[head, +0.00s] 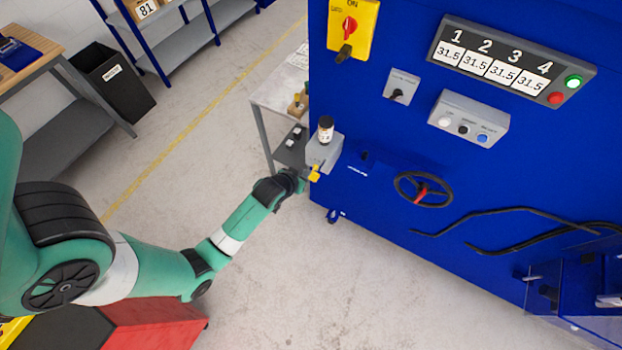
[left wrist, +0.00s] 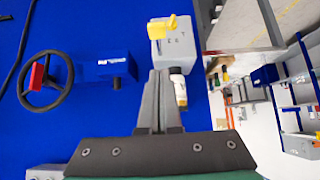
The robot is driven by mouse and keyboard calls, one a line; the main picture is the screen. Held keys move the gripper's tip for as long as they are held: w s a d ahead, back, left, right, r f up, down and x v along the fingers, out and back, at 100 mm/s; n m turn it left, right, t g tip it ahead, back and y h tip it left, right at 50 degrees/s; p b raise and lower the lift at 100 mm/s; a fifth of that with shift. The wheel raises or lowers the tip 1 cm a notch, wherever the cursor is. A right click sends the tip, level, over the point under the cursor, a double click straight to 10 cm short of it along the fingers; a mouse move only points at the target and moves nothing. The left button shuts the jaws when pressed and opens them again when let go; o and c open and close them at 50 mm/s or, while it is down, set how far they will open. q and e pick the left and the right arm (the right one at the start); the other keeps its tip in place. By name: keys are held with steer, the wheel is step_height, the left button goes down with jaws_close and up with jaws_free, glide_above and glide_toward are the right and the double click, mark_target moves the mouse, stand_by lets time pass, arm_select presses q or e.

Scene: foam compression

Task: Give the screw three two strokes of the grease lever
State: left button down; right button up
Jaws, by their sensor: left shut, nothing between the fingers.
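The grease pump (head: 322,152) is a grey box on the left edge of the blue machine, with a dark-capped grease bottle (head: 325,130) on top. Its yellow grease lever (head: 315,173) sticks out low on the box. In the left wrist view the pump (left wrist: 178,48) and lever (left wrist: 161,27) lie just beyond my fingertips, and the bottle (left wrist: 180,92) is beside the fingers. My left gripper (head: 301,180) is beside the lever, shut and empty; its fingers (left wrist: 163,74) show together in the wrist view. Whether they touch the pump I cannot tell. My right gripper is not in view.
The machine front (head: 375,215) carries a handwheel (head: 423,190), a button box (head: 468,118) and a display (head: 512,62) reading 31.5 under 1 to 4. A grey side table (head: 262,105) stands behind the pump. The floor in front is clear.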

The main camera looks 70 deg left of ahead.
arm_select(q)
steer(key=b, duration=0.1)
glide_above(315, 174)
steer(key=s+d, duration=0.2)
step_height(315, 174, down, 4)
steer(key=f, duration=0.1)
step_height(315, 174, down, 3)
steer(key=shift+s+a+f+b, duration=0.1)
steer(key=shift+s+a+b, duration=0.05)
steer(key=shift+b, duration=0.25)
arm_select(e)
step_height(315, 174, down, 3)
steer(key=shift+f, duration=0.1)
